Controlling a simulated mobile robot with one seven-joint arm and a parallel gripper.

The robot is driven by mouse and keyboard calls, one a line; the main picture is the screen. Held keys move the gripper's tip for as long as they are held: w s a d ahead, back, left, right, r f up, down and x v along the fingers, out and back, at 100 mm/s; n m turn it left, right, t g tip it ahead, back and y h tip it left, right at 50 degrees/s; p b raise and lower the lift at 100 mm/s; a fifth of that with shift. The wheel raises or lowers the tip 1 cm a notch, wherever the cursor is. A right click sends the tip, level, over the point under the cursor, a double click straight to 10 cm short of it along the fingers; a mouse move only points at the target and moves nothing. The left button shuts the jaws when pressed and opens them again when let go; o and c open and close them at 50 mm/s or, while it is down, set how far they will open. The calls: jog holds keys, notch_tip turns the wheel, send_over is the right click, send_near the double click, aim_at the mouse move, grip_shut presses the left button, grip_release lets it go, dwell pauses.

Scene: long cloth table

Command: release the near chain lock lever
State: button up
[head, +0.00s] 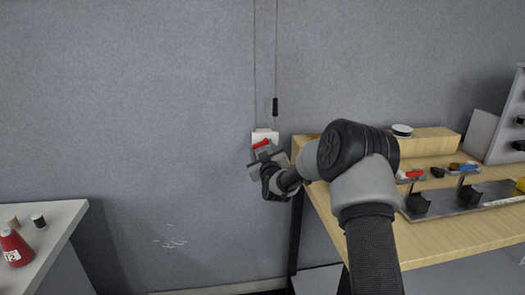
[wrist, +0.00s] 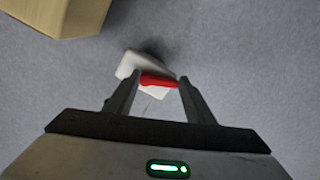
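A red lever (head: 261,143) sits on a small white box (head: 266,133) fixed to the grey wall, below two thin hanging lines. In the wrist view the red lever (wrist: 158,81) lies across the white box (wrist: 135,65), between my fingertips as seen from there. My gripper (head: 262,158) is right at the box and hides its lower part in the head view. In the wrist view my gripper (wrist: 156,80) has its two fingers apart, one on each side of the lever. I cannot tell whether either finger touches it.
A dark handle (head: 275,106) hangs on one line above the box. A wooden bench (head: 450,238) stands close on the right, with another red lever (head: 410,174) and several small parts. The wall between is clear.

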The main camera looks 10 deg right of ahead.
jog(key=m+b, duration=0.2)
jog(key=b, duration=0.1)
jog(key=shift+a+r+m, duration=0.1)
jog(key=shift+r+m, duration=0.15)
jog(key=shift+m, duration=0.15)
jog(key=o, duration=1)
jog(key=shift+o, duration=0.2)
jog(key=shift+s, duration=0.1)
jog(key=s+p, duration=0.1)
jog(key=s, duration=1.6)
jog(key=shift+p, duration=0.35)
